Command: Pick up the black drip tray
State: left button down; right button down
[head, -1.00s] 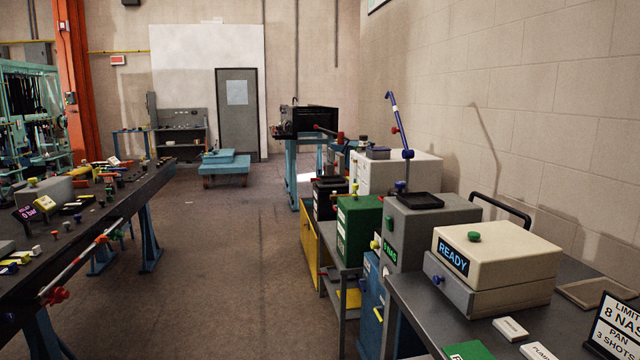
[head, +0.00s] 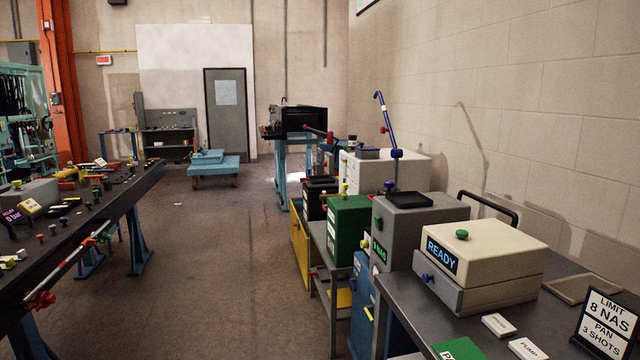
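A black tray (head: 408,199) with a raised rim lies flat on top of a grey box-shaped machine (head: 425,222), right of the middle of the head view. A blue upright lever post (head: 389,130) rises just behind it. I cannot tell for sure that this is the drip tray. Neither of my grippers is in the head view.
A bench (head: 560,310) at the right holds a cream READY unit (head: 490,248) and a LIMIT 8 NAS sign (head: 606,323). A long dark workbench (head: 120,205) with small parts stands at the left. The floor (head: 220,280) between is clear.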

aim_at(327, 179)
jog(key=i+j+u, duration=0.15)
jog(key=i+u, duration=0.3)
jog(key=i, duration=2.65)
jog(key=i+j+z, duration=0.2)
jog(key=i+z, duration=0.15)
jog(key=i, duration=0.25)
jog(key=i+j+z, duration=0.3)
jog(key=i, duration=0.3)
jog(key=i+j+z, duration=0.35)
jog(key=i+j, duration=0.2)
